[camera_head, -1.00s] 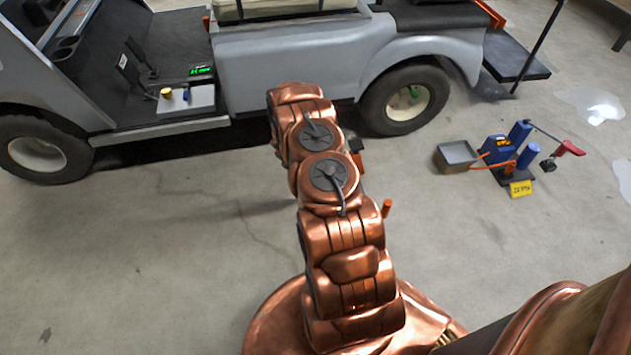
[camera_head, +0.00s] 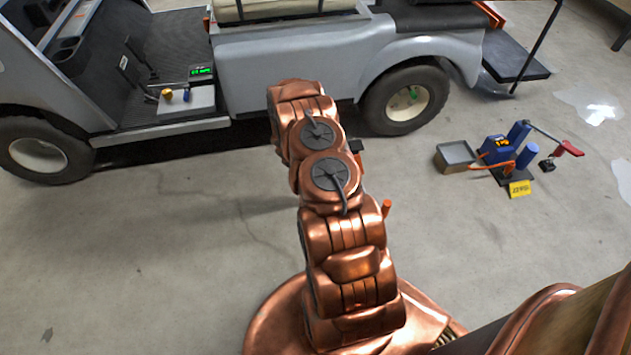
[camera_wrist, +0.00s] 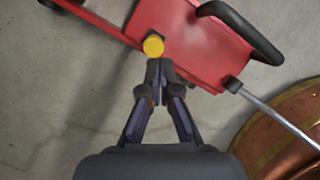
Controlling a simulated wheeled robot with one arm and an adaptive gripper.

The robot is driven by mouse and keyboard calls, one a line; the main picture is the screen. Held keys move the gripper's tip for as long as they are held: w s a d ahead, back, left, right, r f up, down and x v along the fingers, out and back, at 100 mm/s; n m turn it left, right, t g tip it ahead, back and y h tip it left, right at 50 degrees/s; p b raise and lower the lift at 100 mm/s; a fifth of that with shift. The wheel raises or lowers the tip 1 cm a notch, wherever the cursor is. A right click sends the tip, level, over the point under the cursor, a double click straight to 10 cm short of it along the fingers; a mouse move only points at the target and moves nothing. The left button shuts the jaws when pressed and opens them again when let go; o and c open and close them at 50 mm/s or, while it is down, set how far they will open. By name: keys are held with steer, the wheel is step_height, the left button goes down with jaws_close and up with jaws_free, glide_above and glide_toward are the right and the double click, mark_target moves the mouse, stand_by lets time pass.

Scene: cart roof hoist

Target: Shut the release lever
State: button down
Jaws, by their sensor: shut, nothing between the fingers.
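In the wrist view my gripper (camera_wrist: 159,66) is shut and empty. Its fingertips are close to a yellow round knob (camera_wrist: 153,46) at the edge of a red body (camera_wrist: 195,40); I cannot tell whether they touch. The red body has a black curved handle (camera_wrist: 255,35) and a metal rod (camera_wrist: 280,120). I cannot tell which part is the release lever. In the head view my arm hides the gripper and the red body.
A grey cart (camera_head: 300,60) stands across the back, with a panel (camera_head: 200,100) with yellow and blue knobs on its floor. A blue pump unit (camera_head: 497,150) with a red-ended lever (camera_head: 568,148) and grey tray (camera_head: 440,160) stands at right. Floor at left is clear.

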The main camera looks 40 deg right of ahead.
steer(key=a+r, duration=0.6)
steer(key=r, duration=0.3)
steer(key=shift+s+a+r, duration=0.15)
steer(key=shift+a+r, duration=0.05)
steer(key=shift+r, duration=0.1)
